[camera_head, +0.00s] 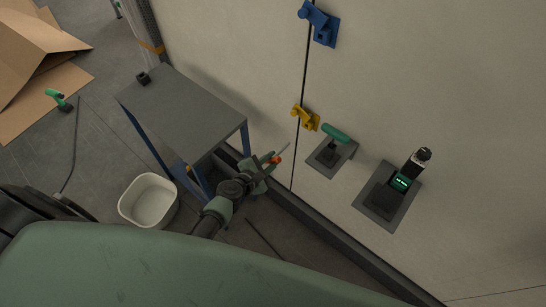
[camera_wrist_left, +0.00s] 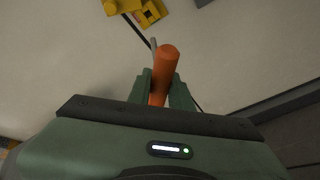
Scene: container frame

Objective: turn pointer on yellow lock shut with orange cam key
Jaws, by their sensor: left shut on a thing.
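My left gripper (camera_head: 268,166) is shut on the orange cam key; its orange end (camera_head: 276,160) shows between the fingers, with a thin grey shaft pointing up and right. In the left wrist view the orange handle (camera_wrist_left: 164,72) stands between the two green fingers (camera_wrist_left: 162,88). The yellow lock (camera_head: 305,118) is on the pale wall beside a vertical seam, above and right of my gripper. It also shows at the top of the left wrist view (camera_wrist_left: 148,12), apart from the key. Its pointer's exact angle is hard to tell. My right gripper is not in view.
A blue lock (camera_head: 320,24) sits higher on the wall. Right of the yellow lock are a green-handled tool (camera_head: 335,132) on a wall plate and a dark device (camera_head: 402,176) on another plate. A grey table (camera_head: 185,105) and a white bin (camera_head: 148,200) stand left.

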